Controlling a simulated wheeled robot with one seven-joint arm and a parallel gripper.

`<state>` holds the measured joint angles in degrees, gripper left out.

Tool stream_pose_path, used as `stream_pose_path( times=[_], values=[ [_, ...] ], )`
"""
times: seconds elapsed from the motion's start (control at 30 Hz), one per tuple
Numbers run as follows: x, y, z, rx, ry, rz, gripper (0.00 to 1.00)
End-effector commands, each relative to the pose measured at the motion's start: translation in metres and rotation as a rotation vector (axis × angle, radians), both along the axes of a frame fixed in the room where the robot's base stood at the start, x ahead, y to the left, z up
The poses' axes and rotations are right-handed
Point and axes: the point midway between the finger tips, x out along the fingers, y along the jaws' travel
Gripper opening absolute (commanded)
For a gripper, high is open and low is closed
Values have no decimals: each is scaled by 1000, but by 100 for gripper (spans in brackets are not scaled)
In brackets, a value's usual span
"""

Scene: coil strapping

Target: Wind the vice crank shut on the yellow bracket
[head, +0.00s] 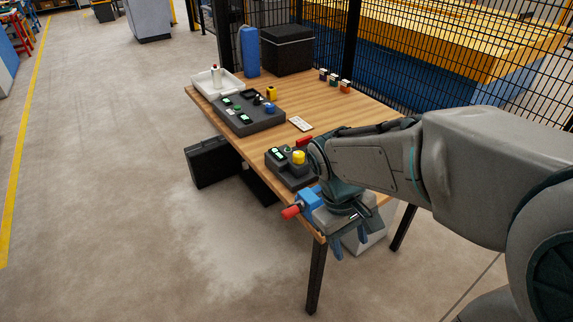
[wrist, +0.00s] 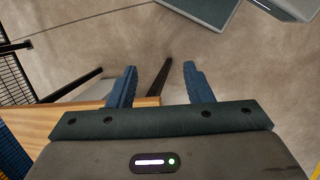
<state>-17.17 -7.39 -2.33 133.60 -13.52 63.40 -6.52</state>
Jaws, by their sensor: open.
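A blue block (head: 309,202), which looks like the vice, sits at the near corner of the table, partly hidden behind my arm. A red knob or grip (head: 291,212), likely on its crank, sticks out on its left side past the table edge. I cannot make out a yellow bracket in the vice; my arm covers that area. My gripper (head: 350,246) points down at the near table corner, right of the blue block and apart from the red grip. In the wrist view its two blue fingers (wrist: 160,88) are spread, with nothing held.
The wooden table (head: 365,100) carries a dark box with a yellow cylinder (head: 298,157), a dark control panel (head: 245,118), a white tray (head: 205,82), a blue canister (head: 249,50) and a black crate (head: 288,50). A black case (head: 212,162) stands below. Floor on the left is clear.

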Motion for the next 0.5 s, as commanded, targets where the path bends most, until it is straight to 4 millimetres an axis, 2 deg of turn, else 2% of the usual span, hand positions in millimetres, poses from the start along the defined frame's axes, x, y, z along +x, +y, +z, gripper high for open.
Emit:
stream_pose_path(
  times=[0.27, 0.37, 0.5],
  values=[
    [41, 42, -29, -346, 272, 466, 46],
    [55, 63, -40, -488, 353, 620, 46],
    [72, 101, -55, -707, 445, 824, 46]
  ],
)
